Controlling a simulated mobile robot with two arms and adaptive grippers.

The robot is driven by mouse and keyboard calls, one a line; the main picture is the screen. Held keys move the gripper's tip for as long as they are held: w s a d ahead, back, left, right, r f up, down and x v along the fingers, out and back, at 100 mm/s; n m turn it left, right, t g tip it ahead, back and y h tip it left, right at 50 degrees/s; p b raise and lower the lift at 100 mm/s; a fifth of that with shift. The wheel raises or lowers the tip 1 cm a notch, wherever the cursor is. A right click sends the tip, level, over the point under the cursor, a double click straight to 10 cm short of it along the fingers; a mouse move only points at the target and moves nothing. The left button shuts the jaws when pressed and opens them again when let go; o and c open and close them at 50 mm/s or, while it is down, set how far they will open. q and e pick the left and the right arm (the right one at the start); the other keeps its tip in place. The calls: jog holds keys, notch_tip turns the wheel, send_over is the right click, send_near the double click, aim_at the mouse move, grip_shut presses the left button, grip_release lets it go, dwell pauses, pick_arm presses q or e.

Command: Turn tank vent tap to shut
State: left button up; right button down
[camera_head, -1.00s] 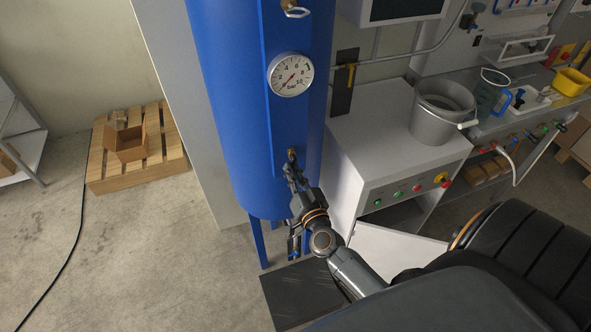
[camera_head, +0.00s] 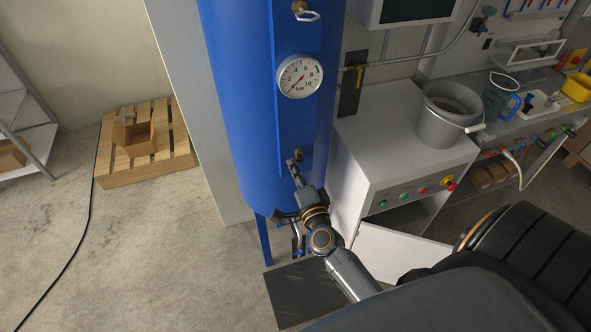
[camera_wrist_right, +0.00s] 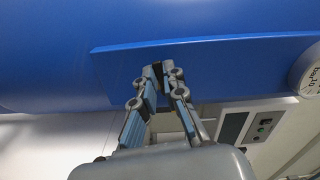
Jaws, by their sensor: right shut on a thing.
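A small brass tap (camera_head: 298,153) sticks out of the lower end of the raised strip on the blue tank (camera_head: 235,110). My right gripper (camera_head: 295,165) is at this tap, just below and left of its brass body, shut on its handle. The handle itself is mostly hidden by the fingers. In the right wrist view the fingertips (camera_wrist_right: 158,70) are close together against the blue strip, and the tap cannot be made out between them. My left gripper is not in view.
A pressure gauge (camera_head: 299,76) sits above the tap, and another brass fitting with a metal loop (camera_head: 303,11) is higher up. A grey cabinet (camera_head: 395,150) with a bucket (camera_head: 447,115) stands close at right. A pallet (camera_head: 146,165) stands at left beyond open floor.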

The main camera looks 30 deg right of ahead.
jog(key=shift+r+m, duration=0.2)
jog(key=shift+m, duration=0.9)
jog(key=c, duration=1.4)
grip_release()
jog(key=shift+s, duration=0.1)
jog(key=v, duration=1.2)
jog(key=shift+a+r, duration=0.1)
